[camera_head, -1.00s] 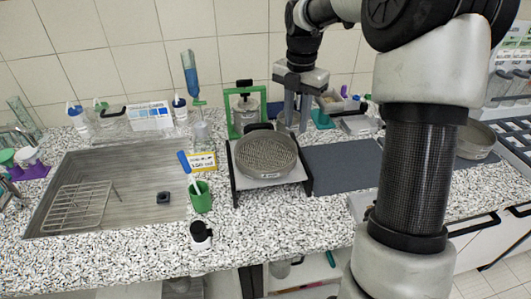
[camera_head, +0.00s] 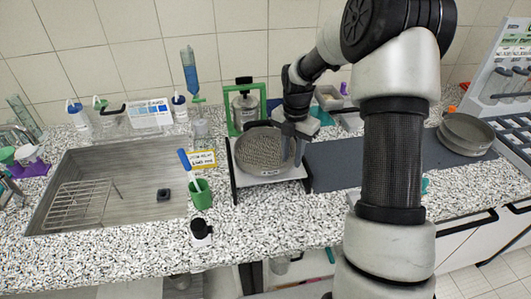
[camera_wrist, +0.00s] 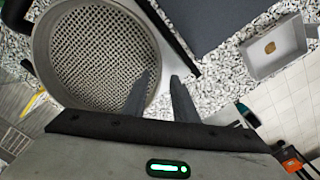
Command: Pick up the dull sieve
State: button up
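A round, dull grey sieve (camera_head: 262,152) with a perforated bottom sits on a low white-topped stand with black side bars (camera_head: 233,185). In the wrist view the sieve (camera_wrist: 95,50) fills the upper left. My gripper (camera_head: 293,158) is at the sieve's right rim, pointing down. In the wrist view my gripper's fingers (camera_wrist: 161,80) are apart, the left one over the sieve's inside and the right one outside the wall, with the rim between them. I cannot tell whether either finger touches the rim. A second round metal sieve or pan (camera_head: 467,136) lies farther right.
A green frame with a metal jar (camera_head: 246,108) stands close behind the sieve. A green cup with a blue-handled brush (camera_head: 201,196) and a yellow-edged label (camera_head: 203,159) are to the left, beside the sink (camera_head: 130,205). A dark grey mat (camera_head: 335,163) lies right of the stand.

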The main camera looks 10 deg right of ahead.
jog(key=shift+f, duration=0.15)
jog(key=shift+c, duration=0.2)
grip_shut()
